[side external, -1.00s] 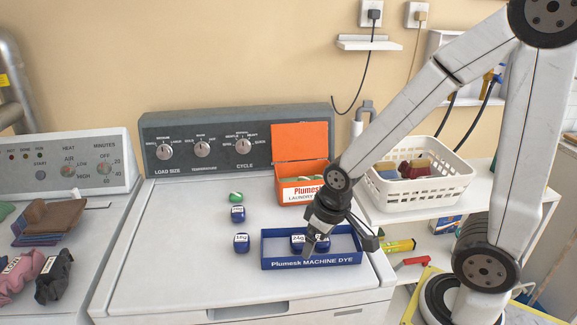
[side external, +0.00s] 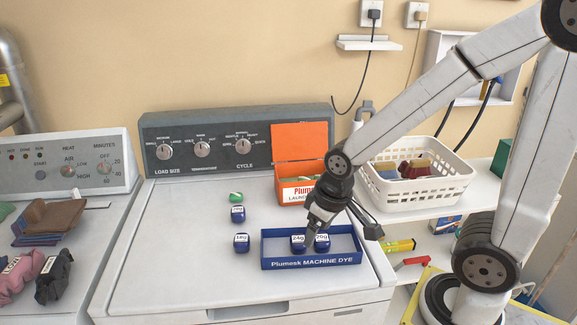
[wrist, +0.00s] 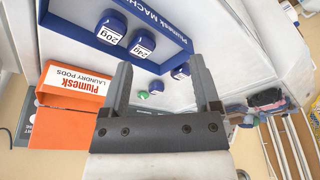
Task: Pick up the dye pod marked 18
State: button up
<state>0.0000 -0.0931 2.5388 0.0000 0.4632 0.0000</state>
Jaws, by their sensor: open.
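Two blue pods stand in the blue dye tray (side external: 310,264), one marked 24g (side external: 298,243) and one marked 20g (side external: 322,243). They also show in the wrist view as 24g (wrist: 143,43) and 20g (wrist: 112,26). Outside the tray, to its left on the washer lid, are a nearer blue pod (side external: 241,243) and a farther one (side external: 238,214). Their labels are too small to read surely, so I cannot tell which is marked 18. My gripper (side external: 313,228) is open and empty above the tray's pods; both fingers (wrist: 160,60) show apart in the wrist view.
A green pod (side external: 236,197) lies behind the blue ones. An open orange laundry-pod box (side external: 296,190) stands behind the tray. A white basket (side external: 425,192) with cloths is on the shelf to the right. The lid's left and front are clear.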

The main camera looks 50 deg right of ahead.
jog(key=v, duration=0.2)
jog(key=n+t+h, duration=0.6)
jog(key=n+h, duration=0.4)
jog(key=n, duration=1.6)
send_over(241, 244)
jog(key=s+a, duration=0.4)
jog(key=a, duration=0.1)
jog(key=shift+h, duration=0.3)
jog(key=f, duration=0.9)
jog(key=shift+w+d+f, duration=0.15)
jog(key=shift+d, duration=0.05)
jog(key=shift+f, duration=0.7)
jog(key=shift+x, duration=1.3)
jog(key=shift+f, duration=0.1)
